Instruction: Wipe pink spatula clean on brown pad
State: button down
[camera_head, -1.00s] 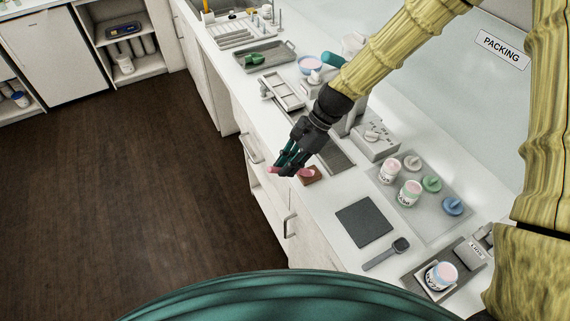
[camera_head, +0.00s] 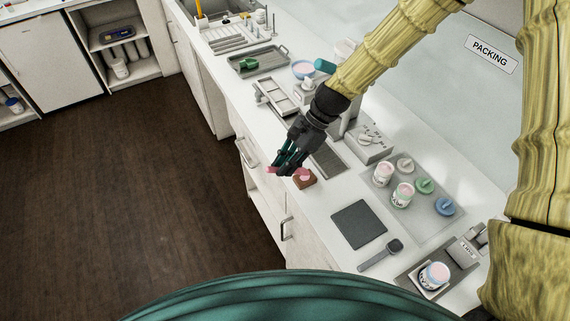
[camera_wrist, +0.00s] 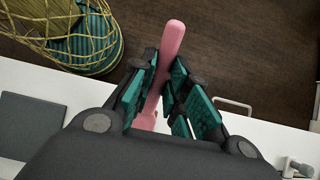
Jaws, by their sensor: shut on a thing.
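The pink spatula (camera_wrist: 172,45) is held between the fingers of my gripper (camera_wrist: 160,90). In the wrist view its handle end sticks out past the fingers over the dark floor, and its other end is partly hidden behind my gripper. In the head view my gripper (camera_head: 287,160) is above the counter's front edge, beside the brown pad (camera_head: 308,182). The spatula's pink end (camera_head: 304,174) shows at the pad, over its top; I cannot tell if it presses on it.
A dark square mat (camera_head: 358,224) lies to the right on the counter, with a grey scoop-like tool (camera_head: 380,255) near it. A tray (camera_head: 412,222) holds tubs and lids. A grey machine (camera_head: 368,146) stands behind. Dark floor lies left of the counter.

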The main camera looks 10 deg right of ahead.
jog(key=shift+r+p, duration=1.55)
jog(key=shift+r, duration=0.45)
